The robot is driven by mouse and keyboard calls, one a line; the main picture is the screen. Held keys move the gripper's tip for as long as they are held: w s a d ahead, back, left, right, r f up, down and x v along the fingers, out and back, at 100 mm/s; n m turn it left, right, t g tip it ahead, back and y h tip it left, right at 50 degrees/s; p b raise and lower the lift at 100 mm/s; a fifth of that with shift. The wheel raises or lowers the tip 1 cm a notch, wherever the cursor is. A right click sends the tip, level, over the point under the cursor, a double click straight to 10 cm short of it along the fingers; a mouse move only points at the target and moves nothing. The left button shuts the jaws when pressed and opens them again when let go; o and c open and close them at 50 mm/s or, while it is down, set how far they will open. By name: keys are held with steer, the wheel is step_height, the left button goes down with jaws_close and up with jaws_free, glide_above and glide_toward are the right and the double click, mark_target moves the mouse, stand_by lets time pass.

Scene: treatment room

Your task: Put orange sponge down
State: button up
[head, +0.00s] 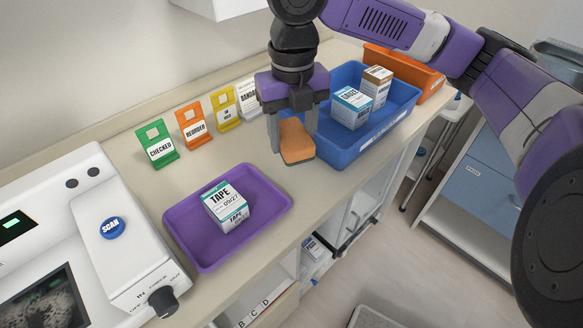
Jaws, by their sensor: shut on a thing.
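The orange sponge (297,141) has a dark green underside and hangs between the fingers of my gripper (292,140). My gripper points down and is shut on the sponge. The sponge is over the counter (263,176), between the purple tray and the blue bin. Its underside looks close to the counter, but I cannot tell whether it touches.
A purple tray (187,242) holds a tape box (227,206). A blue bin (349,152) holds gauze (350,107) and another box (376,86). An orange bin (426,79) stands behind. Coloured signs (192,127) line the wall. A white scanner (120,245) stands left.

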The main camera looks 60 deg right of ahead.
mark_target(293, 134)
step_height(293, 134, down, 9)
steer(key=shift+b, duration=0.4)
steer(key=shift+f, duration=0.15)
steer(key=o, duration=1.2)
step_height(293, 134, up, 12)
steer(key=shift+r+p, duration=0.2)
steer(key=shift+p, duration=0.45)
